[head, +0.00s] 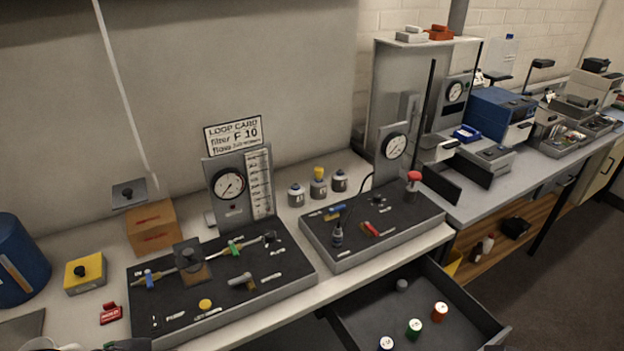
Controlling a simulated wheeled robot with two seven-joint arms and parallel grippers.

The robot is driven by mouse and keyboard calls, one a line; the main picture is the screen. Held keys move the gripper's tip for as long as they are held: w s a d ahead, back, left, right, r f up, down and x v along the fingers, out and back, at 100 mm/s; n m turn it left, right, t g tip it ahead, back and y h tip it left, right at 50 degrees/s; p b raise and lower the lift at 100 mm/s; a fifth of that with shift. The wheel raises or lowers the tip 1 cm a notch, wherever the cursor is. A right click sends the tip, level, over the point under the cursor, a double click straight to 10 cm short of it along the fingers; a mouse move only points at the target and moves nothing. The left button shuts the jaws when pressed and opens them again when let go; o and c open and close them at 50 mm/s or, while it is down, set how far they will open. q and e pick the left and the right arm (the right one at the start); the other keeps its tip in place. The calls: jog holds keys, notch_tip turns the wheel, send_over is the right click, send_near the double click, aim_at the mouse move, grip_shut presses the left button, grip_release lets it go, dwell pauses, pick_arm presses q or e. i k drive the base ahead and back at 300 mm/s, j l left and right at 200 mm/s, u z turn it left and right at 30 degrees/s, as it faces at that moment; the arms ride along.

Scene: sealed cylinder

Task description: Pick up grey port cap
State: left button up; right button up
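A small grey cylinder (402,285) sits in the open drawer, towards its back; it looks like a cap. A grey fitting with a short side piece (241,281) lies on the left dark panel; I cannot tell from this view which of the two is the grey port cap. Neither gripper's fingers can be made out, and neither touches either grey piece.
The left panel (285,292) carries valves and a gauge. The right panel (420,222) carries small fittings and a red-topped post. Grey canisters (296,196) stand behind.

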aim_at(400, 286)
jog(key=l+u, duration=0.6)
jog(key=l, duration=0.2)
jog(key=k+l+u, duration=0.25)
jog(key=l+u, duration=0.3)
jog(key=l, duration=0.15)
jog(key=k+l+u, duration=0.3)
jog(key=i+l, duration=0.05)
jog(key=i, duration=0.05)
